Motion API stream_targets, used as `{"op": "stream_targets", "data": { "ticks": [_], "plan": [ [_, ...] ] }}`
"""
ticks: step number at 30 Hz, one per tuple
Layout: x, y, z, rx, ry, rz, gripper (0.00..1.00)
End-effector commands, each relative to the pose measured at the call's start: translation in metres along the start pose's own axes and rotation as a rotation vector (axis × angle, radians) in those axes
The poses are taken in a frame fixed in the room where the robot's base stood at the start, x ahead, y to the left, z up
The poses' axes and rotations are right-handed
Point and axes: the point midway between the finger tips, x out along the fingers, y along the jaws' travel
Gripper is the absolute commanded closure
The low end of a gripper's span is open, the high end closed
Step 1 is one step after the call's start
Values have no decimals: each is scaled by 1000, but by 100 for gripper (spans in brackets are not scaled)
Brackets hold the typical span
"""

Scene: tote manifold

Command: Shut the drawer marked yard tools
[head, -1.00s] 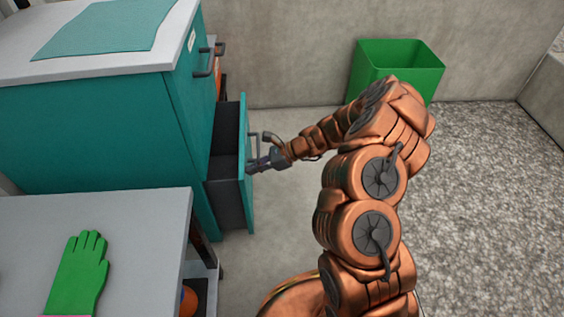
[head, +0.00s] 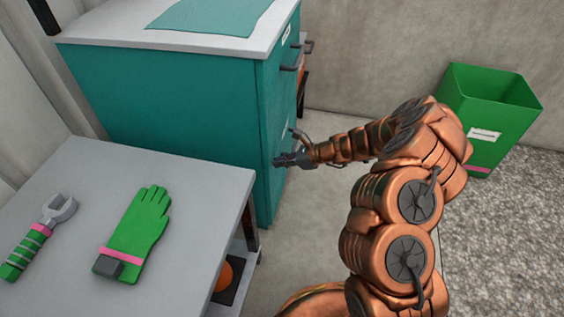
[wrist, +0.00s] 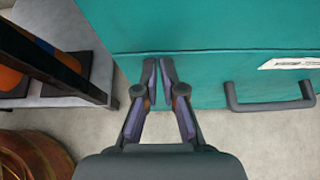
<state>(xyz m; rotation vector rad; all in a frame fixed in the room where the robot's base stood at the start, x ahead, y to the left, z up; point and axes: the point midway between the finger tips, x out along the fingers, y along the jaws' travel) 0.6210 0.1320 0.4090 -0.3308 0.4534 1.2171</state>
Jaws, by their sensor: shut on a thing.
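The teal cabinet (head: 180,115) has its lower drawer (head: 272,190) flush with the body, so it looks shut. In the wrist view, the drawer front (wrist: 215,88) carries a white label (wrist: 290,63) too small to read and a dark bar handle (wrist: 270,106) at right. My gripper (head: 280,160) is at the drawer front; in the wrist view its fingers (wrist: 158,72) are close together against the teal front, left of the handle. What lies between the fingertips is hidden. The handle is not between them.
A grey table (head: 205,175) at left holds a green glove (head: 140,225) and a wrench (head: 40,235). A green bin (head: 490,110) stands at right by the wall. An upper drawer handle (head: 293,68) sticks out. Floor between cabinet and bin is clear.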

Motion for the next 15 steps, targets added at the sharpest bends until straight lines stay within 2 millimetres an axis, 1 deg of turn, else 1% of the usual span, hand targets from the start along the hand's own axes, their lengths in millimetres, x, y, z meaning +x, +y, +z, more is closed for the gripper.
{"op": "stream_targets", "data": {
  "ticks": [1,8,11,15],
  "plan": [
    [7,5,7,-1,-9,13,100],
    [7,6,8,-3,-11,17,100],
    [2,6,6,-3,-10,17,100],
    [-19,2,-3,-1,-8,10,100]
  ]
}}
